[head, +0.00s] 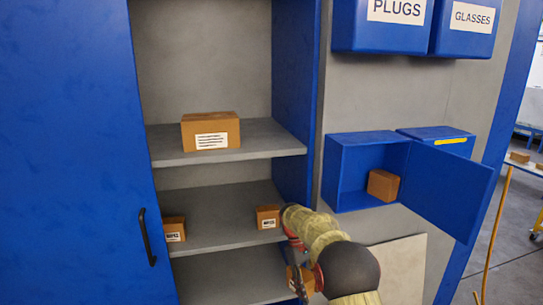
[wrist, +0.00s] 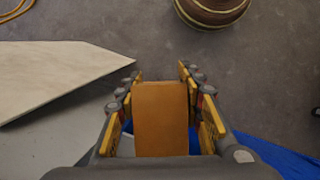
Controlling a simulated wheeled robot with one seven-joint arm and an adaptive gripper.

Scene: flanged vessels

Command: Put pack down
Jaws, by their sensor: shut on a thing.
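My gripper (wrist: 160,78) is shut on a plain brown pack (wrist: 161,118), with yellow-edged fingers along both its sides. In the head view, my gripper (head: 296,262) is at the right front edge of the blue cabinet's shelves, beside the lowest visible shelf. The held pack (head: 306,284) shows only partly there, behind my gripper and arm. The lowest visible shelf (head: 225,277) has a bare grey top where it shows. I cannot tell whether the pack touches anything below it.
Small labelled boxes stand on the middle shelf (head: 220,232), at left (head: 174,229) and right (head: 268,217). A larger box (head: 210,131) is on the upper shelf. At right, an open blue wall box (head: 345,172) holds a brown box (head: 383,185); its door (head: 450,190) juts out.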

